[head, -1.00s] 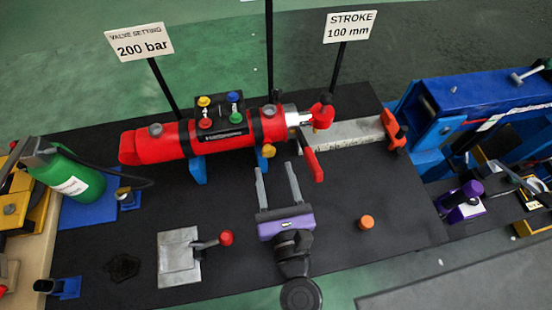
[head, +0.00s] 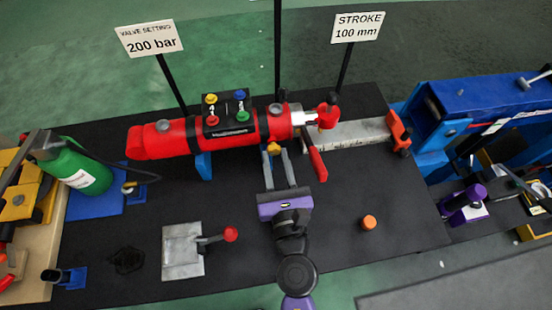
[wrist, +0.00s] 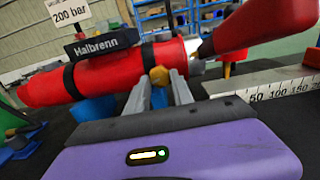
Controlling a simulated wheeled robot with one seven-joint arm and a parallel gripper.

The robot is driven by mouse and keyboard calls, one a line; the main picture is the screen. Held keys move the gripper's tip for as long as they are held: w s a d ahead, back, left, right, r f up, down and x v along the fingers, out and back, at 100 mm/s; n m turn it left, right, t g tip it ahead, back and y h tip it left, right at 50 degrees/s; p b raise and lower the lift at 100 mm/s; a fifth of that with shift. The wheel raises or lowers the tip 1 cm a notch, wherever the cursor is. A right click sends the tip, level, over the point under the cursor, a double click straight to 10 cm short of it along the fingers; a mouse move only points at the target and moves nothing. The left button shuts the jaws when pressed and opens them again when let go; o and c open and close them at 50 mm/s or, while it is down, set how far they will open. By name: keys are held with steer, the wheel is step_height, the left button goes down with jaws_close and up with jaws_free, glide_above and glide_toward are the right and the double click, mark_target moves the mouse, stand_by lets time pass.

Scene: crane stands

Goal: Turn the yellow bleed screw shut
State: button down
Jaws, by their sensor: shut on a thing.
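The yellow bleed screw (head: 273,148) sits on the underside of the red cylinder (head: 165,139), near its right end. It also shows in the wrist view (wrist: 159,76), between the tips of my gripper's fingers. My gripper (head: 276,158) has a purple body and two grey fingers that point away from me toward the cylinder. In the wrist view the fingers (wrist: 160,90) are shut on the screw from both sides. Part of the screw is hidden by the fingers.
A red lever (head: 317,164) hangs just right of my fingers. An orange cap (head: 369,222) and a plate with a red-knobbed lever (head: 183,252) lie on the black table. A green bottle (head: 79,169) is at left, a steel ruler (head: 345,135) at right.

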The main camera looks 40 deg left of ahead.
steer(key=shift+m, duration=0.4)
steer(key=m+p, duration=0.2)
steer(key=m, duration=0.2)
steer(key=shift+m, duration=0.4)
steer(key=m+p, duration=0.1)
steer(key=m, duration=0.4)
steer(key=m+p, duration=0.2)
steer(key=m, duration=0.3)
steer(key=shift+m, duration=0.4)
steer(key=shift+m+p, duration=0.55)
steer(key=shift+m, duration=1.75)
steer(key=c, duration=1.1)
jaws_free()
steer(key=shift+s, duration=0.1)
